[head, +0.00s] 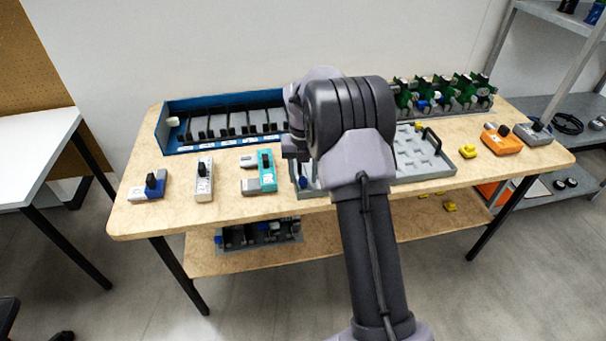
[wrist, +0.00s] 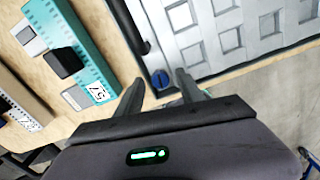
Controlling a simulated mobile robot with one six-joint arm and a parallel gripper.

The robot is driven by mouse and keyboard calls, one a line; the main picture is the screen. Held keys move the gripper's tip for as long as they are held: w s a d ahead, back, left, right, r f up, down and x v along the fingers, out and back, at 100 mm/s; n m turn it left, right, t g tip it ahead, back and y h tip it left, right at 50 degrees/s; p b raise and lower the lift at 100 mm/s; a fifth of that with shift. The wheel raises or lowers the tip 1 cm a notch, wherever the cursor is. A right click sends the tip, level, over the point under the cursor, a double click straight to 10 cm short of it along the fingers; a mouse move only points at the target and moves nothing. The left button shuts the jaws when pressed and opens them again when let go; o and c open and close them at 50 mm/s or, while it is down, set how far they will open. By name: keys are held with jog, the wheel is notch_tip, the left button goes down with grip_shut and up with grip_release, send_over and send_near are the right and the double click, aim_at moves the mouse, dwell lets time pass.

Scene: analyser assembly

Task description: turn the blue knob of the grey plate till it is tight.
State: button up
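The grey plate (head: 408,171) with square recesses lies on the wooden table, partly hidden behind my arm in the head view. It also shows at the top right of the wrist view (wrist: 205,50). Its blue knob (wrist: 160,78) sits at the plate's near corner. In the head view the blue knob (head: 303,182) is a small spot beside my arm. My gripper (wrist: 158,82) has its two fingers apart, with the knob showing between or just beyond the tips. I cannot tell whether the fingers touch it. In the head view the fingertips are hidden.
A teal and grey module (head: 266,172) stands left of the plate. A grey module (head: 204,180) and a blue and grey one (head: 152,186) are farther left. A blue rack (head: 178,140) and green parts (head: 440,93) line the back. An orange module (head: 502,141) is at right.

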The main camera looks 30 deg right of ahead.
aim_at(303, 179)
notch_tip(303, 179, up, 17)
jog(key=p, duration=0.7)
jog(key=shift+r+p, duration=0.15)
jog(key=shift+p, duration=0.2)
jog(key=shift+c, duration=0.5)
